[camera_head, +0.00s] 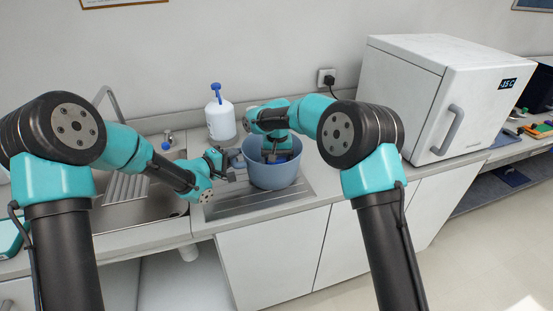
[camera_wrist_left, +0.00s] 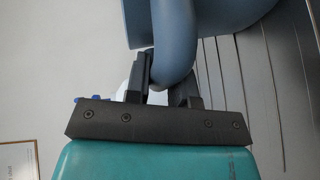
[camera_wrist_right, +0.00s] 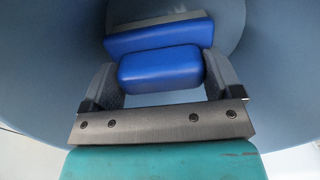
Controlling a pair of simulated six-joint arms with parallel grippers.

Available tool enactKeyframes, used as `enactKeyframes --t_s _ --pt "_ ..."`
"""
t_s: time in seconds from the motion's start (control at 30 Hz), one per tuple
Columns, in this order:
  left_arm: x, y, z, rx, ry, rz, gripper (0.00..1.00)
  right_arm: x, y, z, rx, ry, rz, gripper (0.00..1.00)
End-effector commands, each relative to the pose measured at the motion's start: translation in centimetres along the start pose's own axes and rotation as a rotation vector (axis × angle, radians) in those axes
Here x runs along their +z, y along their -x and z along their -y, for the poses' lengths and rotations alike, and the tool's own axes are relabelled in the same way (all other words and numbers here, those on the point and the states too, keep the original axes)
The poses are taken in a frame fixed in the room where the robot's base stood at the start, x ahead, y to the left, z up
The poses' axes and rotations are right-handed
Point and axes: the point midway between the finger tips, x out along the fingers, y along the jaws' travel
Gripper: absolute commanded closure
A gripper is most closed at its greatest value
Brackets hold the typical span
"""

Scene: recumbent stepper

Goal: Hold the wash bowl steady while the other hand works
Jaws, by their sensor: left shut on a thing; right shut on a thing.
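The wash bowl (camera_head: 273,176) is a deep blue-grey pot standing upright on the ribbed drainboard. In the left wrist view its curved handle (camera_wrist_left: 175,38) passes between the fingers of my left gripper (camera_wrist_left: 165,80), which is shut on it at the bowl's left side. My right gripper (camera_head: 277,154) reaches down inside the bowl. In the right wrist view its fingers are shut on a blue block (camera_wrist_right: 160,70). A second blue part with a grey strip (camera_wrist_right: 158,36) lies just beyond; I cannot tell whether the two are one piece. The bowl's floor is mostly hidden.
A white bottle with a blue pump (camera_head: 220,118) stands behind the bowl. The steel sink (camera_head: 130,205) and its faucet are to the left. A white box-shaped cabinet (camera_head: 435,95) with a display stands on the counter at right. The counter's front edge is close to the bowl.

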Motion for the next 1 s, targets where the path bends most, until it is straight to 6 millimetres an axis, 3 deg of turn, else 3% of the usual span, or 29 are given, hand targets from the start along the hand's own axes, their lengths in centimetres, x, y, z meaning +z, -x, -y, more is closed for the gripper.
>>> enactKeyframes --t_s 1.0 --pt "-0.05 0.03 0.1 -0.002 0.001 -0.001 1.0 0.74 -0.1 -0.2 0.001 0.0 0.002 0.34"
